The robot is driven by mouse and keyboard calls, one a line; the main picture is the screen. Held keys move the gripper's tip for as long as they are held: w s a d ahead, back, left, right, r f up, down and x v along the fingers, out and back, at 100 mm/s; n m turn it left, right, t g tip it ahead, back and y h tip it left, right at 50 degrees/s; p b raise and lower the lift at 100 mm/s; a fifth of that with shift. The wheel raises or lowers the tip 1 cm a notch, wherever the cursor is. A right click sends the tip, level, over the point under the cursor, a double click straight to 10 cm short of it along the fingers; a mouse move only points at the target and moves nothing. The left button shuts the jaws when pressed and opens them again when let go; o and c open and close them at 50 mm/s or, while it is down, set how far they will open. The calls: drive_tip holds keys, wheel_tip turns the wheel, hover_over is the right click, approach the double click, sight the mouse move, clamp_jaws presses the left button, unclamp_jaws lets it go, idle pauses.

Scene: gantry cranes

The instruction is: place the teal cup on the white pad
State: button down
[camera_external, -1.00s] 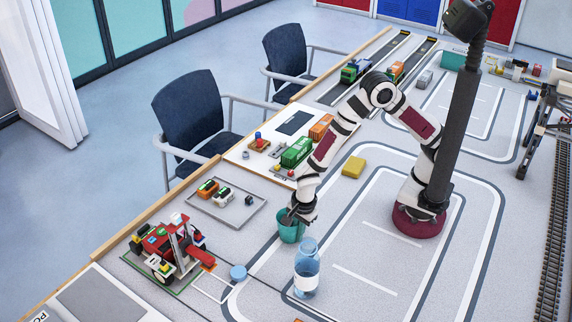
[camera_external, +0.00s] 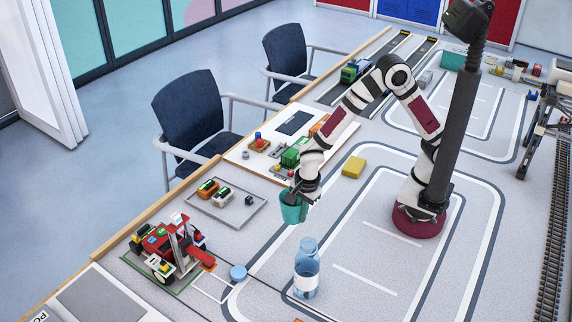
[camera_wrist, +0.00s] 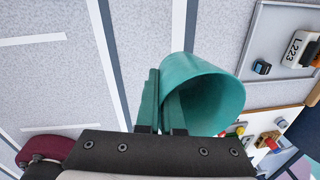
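The teal cup (camera_external: 293,208) hangs in the air above the grey table, in front of my arm. My gripper (camera_external: 297,191) is shut on its wall. In the wrist view the fingers (camera_wrist: 163,108) pinch the rim of the cup (camera_wrist: 208,92), one inside the mouth and one outside. The cup looks tilted there, with its mouth toward the camera. I cannot clearly make out which surface is the white pad; a white-outlined square (camera_external: 211,287) lies on the table left of the bottle.
A blue bottle (camera_external: 307,268) stands close in front of the cup. A blue disc (camera_external: 238,272), a red toy vehicle (camera_external: 171,247) and a grey tray (camera_external: 225,207) lie to the left. A yellow block (camera_external: 353,167) lies to the right. A white board (camera_external: 262,159) with toys is behind.

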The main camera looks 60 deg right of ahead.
drive_tip(key=w+d+r, duration=0.2)
drive_tip(key=d+r, duration=0.3)
drive_tip(key=d, duration=0.3)
drive_tip(key=shift+w+d+r, duration=0.15)
drive_tip(key=shift+d+r, duration=0.1)
drive_tip(key=shift+d, duration=0.1)
idle(2.8)
drive_tip(key=w+d+r+n+g+y, duration=0.1)
drive_tip(key=w+d+r+n, duration=0.1)
drive_tip(key=d+r+n, duration=0.7)
drive_tip(key=w+d+r+n+y, duration=0.1)
drive_tip(key=w+d+r+n, duration=0.1)
drive_tip(key=d+r+n, duration=0.7)
drive_tip(key=w+d+f+m+t+h, duration=0.1)
drive_tip(key=w+d+f+m+h, duration=0.1)
drive_tip(key=w+d+f+m, duration=1.6)
drive_tip(key=n, duration=0.1)
hover_over(296, 140)
drive_tip(key=w+a, duration=0.3)
drive_tip(key=a, duration=0.1)
drive_tip(key=f, duration=0.5)
drive_tip(key=shift+d+f, duration=0.2)
drive_tip(key=shift+f, duration=2.05)
